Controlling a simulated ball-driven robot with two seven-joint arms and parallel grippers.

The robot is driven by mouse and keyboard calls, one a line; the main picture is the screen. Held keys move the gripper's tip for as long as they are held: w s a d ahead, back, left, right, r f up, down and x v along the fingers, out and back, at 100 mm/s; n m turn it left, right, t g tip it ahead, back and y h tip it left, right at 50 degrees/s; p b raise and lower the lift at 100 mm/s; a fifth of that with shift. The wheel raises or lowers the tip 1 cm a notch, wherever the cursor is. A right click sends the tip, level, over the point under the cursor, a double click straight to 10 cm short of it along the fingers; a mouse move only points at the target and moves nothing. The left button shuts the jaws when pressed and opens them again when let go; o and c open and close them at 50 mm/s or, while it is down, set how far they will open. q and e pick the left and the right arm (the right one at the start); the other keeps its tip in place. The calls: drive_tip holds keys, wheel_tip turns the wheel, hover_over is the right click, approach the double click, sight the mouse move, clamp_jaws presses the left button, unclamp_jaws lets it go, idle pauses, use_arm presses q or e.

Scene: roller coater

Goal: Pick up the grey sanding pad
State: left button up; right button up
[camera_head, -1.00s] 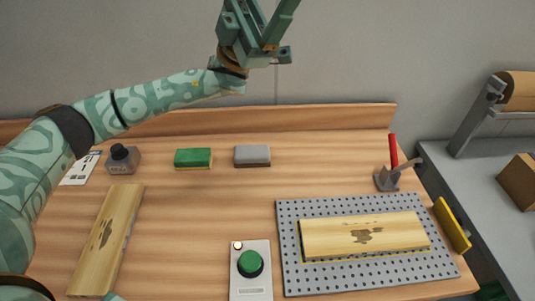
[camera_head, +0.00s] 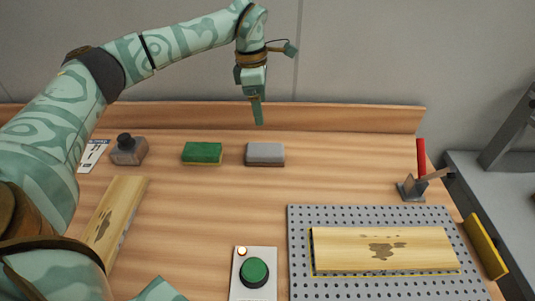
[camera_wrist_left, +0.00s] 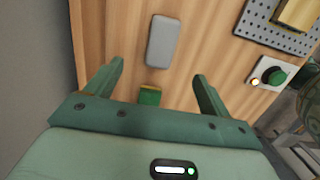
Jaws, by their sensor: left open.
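The grey sanding pad (camera_head: 265,154) lies flat on the wooden table near the back, right of a green pad (camera_head: 202,153). My left gripper (camera_head: 257,118) hangs pointing down above and a little behind the grey pad, not touching it. In the left wrist view the open fingers of my left gripper (camera_wrist_left: 158,82) stand wide apart. The grey pad (camera_wrist_left: 162,41) lies beyond the fingertips, roughly centred between them. The green pad (camera_wrist_left: 150,96) shows between the fingers near the palm. My right gripper is not in view.
A button box (camera_head: 254,274) is in front. A perforated plate (camera_head: 300,225) holds another board (camera_head: 385,248). A red-handled clamp (camera_head: 421,160) stands at the right. A raised ledge (camera_head: 340,120) runs along the back.

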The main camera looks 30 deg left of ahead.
use_arm(q)
drive_tip(key=b, duration=0.2)
approach(264, 148)
drive_tip(key=f, duration=0.3)
drive_tip(key=w+f, duration=0.1)
drive_tip(key=f, duration=0.1)
drive_tip(key=shift+w+d+f, duration=0.1)
drive_tip(key=shift+d+f, duration=0.05)
drive_tip(key=shift+d, duration=0.25)
wheel_tip(264, 148, down, 5)
drive_tip(key=shift+d+f+b, duration=0.15)
drive_tip(key=shift+f+b, duration=0.05)
drive_tip(key=shift+b, duration=0.85)
drive_tip(key=shift+r, duration=0.1)
drive_tip(key=shift+c, duration=1)
drive_tip(key=shift+s, duration=0.2)
drive_tip(key=c, duration=0.9)
